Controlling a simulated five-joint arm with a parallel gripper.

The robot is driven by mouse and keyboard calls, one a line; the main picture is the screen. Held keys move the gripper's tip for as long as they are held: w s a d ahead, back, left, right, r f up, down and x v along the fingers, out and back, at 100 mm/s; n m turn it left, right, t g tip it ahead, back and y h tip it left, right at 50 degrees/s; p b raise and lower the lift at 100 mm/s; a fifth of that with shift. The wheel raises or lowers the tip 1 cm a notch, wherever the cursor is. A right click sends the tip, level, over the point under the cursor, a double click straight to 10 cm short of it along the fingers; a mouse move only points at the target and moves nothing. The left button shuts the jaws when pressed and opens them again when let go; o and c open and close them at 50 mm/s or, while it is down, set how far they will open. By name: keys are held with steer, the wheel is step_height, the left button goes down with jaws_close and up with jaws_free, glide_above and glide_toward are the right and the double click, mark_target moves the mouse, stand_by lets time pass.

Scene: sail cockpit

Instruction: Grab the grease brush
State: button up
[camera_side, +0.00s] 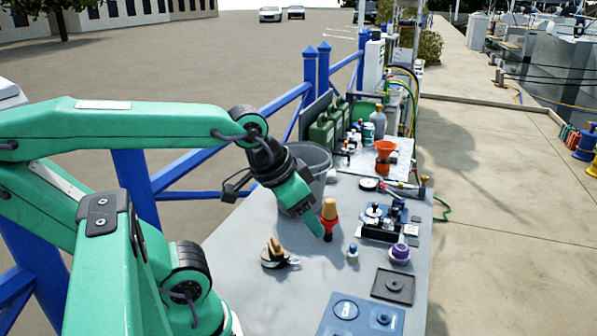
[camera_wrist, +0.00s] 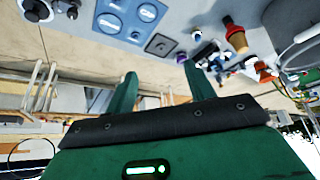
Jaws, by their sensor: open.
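My gripper (camera_side: 316,229) is open above the grey bench, its fingers pointing down to the right; both fingers show apart and empty in the wrist view (camera_wrist: 160,74). A tan-topped piece with a red lower part (camera_side: 329,212) stands upright, looking just beside the fingers in the side view. It also shows in the wrist view (camera_wrist: 236,38), right of the fingers and apart from them. A tan wooden piece (camera_side: 275,248) sits on a dark round holder left of the gripper. I cannot tell which of these is the grease brush.
A grey bucket (camera_side: 318,160) stands behind the gripper. A small blue-and-white piece (camera_side: 352,253), a purple piece (camera_side: 400,253), a dark square plate (camera_side: 393,286) and a blue tray (camera_side: 335,326) lie right and in front. An orange funnel (camera_side: 386,150) stands farther back.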

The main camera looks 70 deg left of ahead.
steer(key=shift+w, duration=0.15)
steer(key=n+g, duration=0.4)
steer(key=g, duration=0.2)
glide_above(354, 245)
step_height(354, 245, down, 16)
steer(key=shift+r, duration=0.1)
steer(key=shift+f+n, duration=0.3)
steer(key=shift+f, duration=0.1)
steer(key=shift+f, duration=1.2)
steer(key=shift+f, duration=0.1)
